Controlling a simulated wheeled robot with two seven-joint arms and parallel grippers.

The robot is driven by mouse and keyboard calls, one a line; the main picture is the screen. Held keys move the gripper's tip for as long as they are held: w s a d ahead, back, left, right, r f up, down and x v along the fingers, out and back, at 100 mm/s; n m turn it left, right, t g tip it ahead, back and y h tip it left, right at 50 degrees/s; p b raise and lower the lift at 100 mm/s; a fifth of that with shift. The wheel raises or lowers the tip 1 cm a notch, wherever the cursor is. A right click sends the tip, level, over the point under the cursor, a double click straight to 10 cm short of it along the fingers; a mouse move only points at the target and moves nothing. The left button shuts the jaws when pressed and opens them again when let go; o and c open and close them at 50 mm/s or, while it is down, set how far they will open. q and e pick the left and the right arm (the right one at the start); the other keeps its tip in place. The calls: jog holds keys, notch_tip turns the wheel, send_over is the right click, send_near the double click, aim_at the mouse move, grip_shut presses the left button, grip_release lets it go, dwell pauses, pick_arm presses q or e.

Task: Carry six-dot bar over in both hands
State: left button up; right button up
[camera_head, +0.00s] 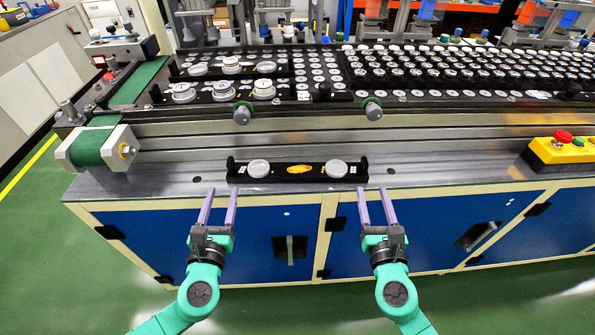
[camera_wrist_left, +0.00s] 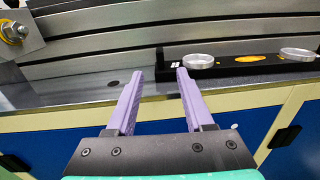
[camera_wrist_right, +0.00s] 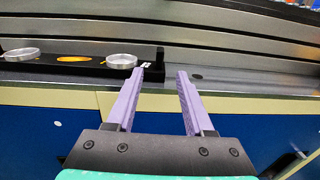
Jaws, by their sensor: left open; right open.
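A black bar (camera_head: 278,171) with two round silver caps, an orange oval between them and small pale dots at its ends lies on the grey ledge in front of the conveyor. Its ends rise as short posts. My left gripper (camera_head: 222,190) is open just in front of the bar's left end, and my right gripper (camera_head: 374,190) is open just in front of its right end. In the left wrist view the bar's left end (camera_wrist_left: 225,76) shows beyond the fingers. In the right wrist view its right end (camera_wrist_right: 70,73) shows beyond the fingers. Both grippers are empty.
Behind the ledge, a long black tray (camera_head: 440,75) holds many small round parts. Two knobs (camera_head: 373,110) stick out above the ledge. A yellow box with a red button (camera_head: 563,148) stands at the far right. The ledge either side of the bar is clear.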

aim_at(229, 169)
pick_arm(q)
jog(key=w, duration=1)
jog(key=shift+w+f, duration=0.1)
jog(key=shift+w, duration=0.3)
pick_arm(e)
jog(key=w, duration=1)
jog(key=shift+w+f, duration=0.1)
jog(key=shift+w, duration=0.3)
pick_arm(q)
jog(key=shift+c, duration=0.6)
pick_arm(e)
jog(key=shift+c, duration=0.6)
pick_arm(q)
grip_shut()
pick_arm(e)
grip_shut()
